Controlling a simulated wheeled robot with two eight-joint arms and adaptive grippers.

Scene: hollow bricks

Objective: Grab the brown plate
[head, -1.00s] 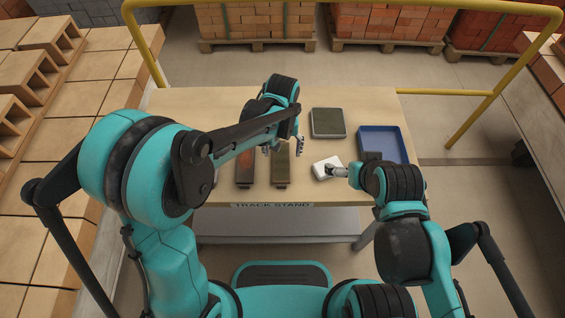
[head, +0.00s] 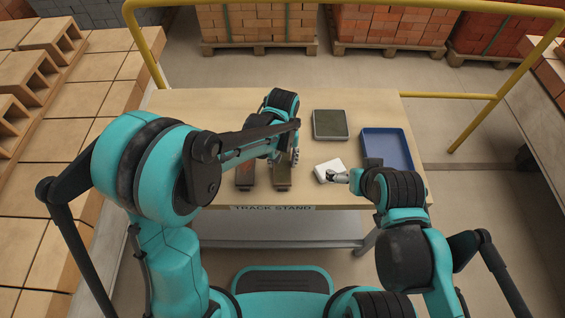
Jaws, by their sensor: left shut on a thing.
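Two long narrow plates lie side by side on the wooden table. The left one has a reddish-orange face (head: 245,176), partly hidden by my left arm. The right one is an olive-brown plate (head: 282,183). My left gripper (head: 289,158) is down at the far part of the olive-brown plate and shut on it; the forearm hides part of the grip. The plate looks still at table level. My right gripper (head: 336,177) is at the near right edge of a white block (head: 327,167); I cannot tell whether its fingers are open or shut.
The table's front edge (head: 272,208) carries a label. A yellow rail (head: 440,96) runs behind.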

